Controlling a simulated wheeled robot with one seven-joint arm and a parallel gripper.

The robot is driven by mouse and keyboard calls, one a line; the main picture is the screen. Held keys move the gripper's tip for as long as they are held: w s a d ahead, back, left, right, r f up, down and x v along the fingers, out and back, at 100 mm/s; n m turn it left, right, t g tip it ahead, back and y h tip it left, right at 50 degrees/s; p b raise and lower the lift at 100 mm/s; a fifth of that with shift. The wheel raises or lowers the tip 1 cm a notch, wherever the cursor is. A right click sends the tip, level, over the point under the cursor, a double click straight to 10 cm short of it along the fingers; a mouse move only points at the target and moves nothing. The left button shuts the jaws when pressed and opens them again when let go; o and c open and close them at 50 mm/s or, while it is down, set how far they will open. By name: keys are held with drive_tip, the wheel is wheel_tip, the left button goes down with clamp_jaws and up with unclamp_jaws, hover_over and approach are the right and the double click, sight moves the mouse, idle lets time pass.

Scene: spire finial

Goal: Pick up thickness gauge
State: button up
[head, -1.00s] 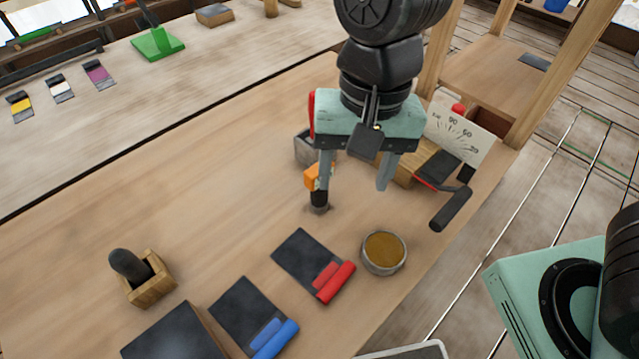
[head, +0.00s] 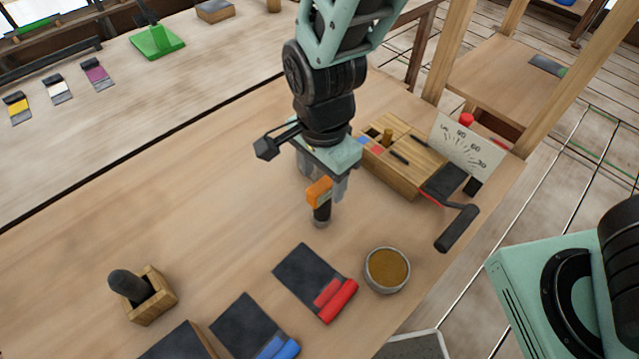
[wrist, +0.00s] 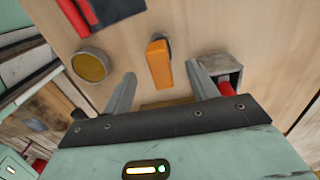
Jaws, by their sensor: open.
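The thickness gauge, which I take to be the orange-topped black device (head: 321,197), stands upright on the wooden table near its middle. In the wrist view its orange part (wrist: 159,63) shows between and beyond the fingertips. My gripper (head: 325,183) is open and empty, close behind the gauge in the head view. In the wrist view its two fingers (wrist: 161,82) are spread to either side of the orange part, with visible gaps. I cannot tell the exact depth between fingertips and gauge.
A grey box (wrist: 222,72) stands close by the right finger. A round tin (head: 387,270) and dark pads with red (head: 310,280) and blue rolls lie in front. A wooden block with a dial card (head: 465,145) stands right. A small wooden holder (head: 150,300) sits left.

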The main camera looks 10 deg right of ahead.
sight(322, 200)
wheel_tip(322, 200, down, 8)
drive_tip(key=shift+r, duration=0.2)
idle(0.3)
drive_tip(key=c, duration=1.2)
